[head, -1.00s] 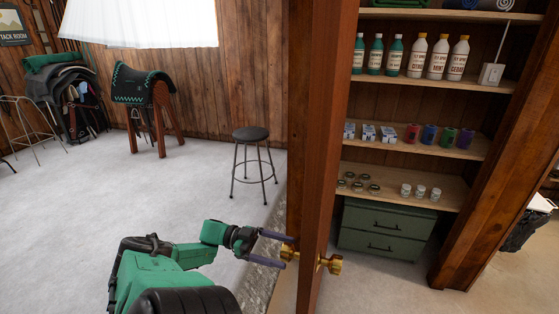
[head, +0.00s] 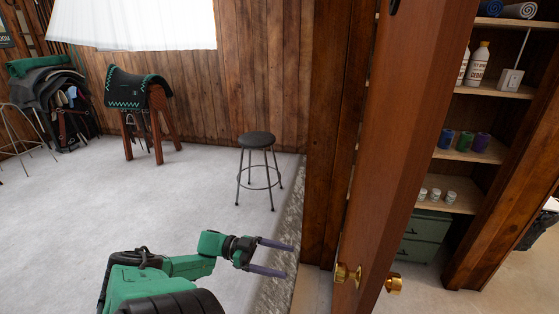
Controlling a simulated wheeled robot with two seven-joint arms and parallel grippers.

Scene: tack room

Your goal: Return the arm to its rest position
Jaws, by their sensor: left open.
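My left gripper (head: 279,258) is open and empty in the lower middle of the head view, its two purple fingers pointing right. My green and black left arm comes in from the lower left and is bent. The wooden door (head: 405,140) stands edge-on at the right, swung open, with a brass knob (head: 343,274) on its near face and another (head: 393,284) on the far side. The gripper is left of the knob, apart from it. My right gripper is not in view.
A stone threshold strip (head: 284,238) runs beside the gripper. A black stool (head: 257,140) and a saddle on a wooden rack (head: 140,92) stand farther back. Shelves (head: 484,149) with bottles and jars are partly hidden behind the door.

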